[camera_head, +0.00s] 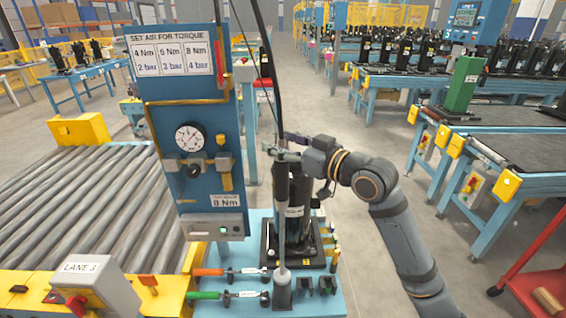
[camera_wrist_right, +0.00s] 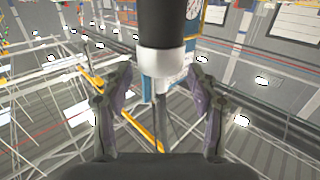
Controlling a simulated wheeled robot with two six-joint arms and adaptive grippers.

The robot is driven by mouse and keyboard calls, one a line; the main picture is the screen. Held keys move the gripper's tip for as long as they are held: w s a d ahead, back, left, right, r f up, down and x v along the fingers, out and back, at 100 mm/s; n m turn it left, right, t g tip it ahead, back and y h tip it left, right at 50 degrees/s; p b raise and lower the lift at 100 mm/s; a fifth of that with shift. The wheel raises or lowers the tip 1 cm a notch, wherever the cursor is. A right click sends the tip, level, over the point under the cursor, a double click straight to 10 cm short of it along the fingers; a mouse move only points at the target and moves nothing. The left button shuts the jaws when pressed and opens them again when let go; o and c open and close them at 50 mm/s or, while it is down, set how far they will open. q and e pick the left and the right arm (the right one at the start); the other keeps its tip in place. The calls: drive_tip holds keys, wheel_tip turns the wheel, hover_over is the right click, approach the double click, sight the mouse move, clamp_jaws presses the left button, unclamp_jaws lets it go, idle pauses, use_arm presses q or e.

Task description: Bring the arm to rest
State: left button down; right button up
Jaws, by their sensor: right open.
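My right arm reaches in from the lower right of the head view. Its gripper (camera_head: 284,144) is at the upper end of an upright, slim grey tool (camera_head: 282,232) on the blue workstation. The gripper is open, with one finger to each side in the right wrist view (camera_wrist_right: 160,92). A black cylinder with a white collar (camera_wrist_right: 163,60) shows between and beyond the fingers, with a gap on both sides. I cannot tell whether anything touches it. A black compressor (camera_head: 296,212) stands behind the tool, partly hidden by it. My left gripper is not in view.
A blue panel (camera_head: 187,110) with a gauge and torque chart stands left of the gripper. A roller conveyor (camera_head: 85,205) lies further left. Cables (camera_head: 276,75) hang close above the gripper. Open floor (camera_head: 365,240) lies right of the workstation; a red cart (camera_head: 530,275) stands at lower right.

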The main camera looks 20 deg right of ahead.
drive_tip(key=shift+r, duration=0.7)
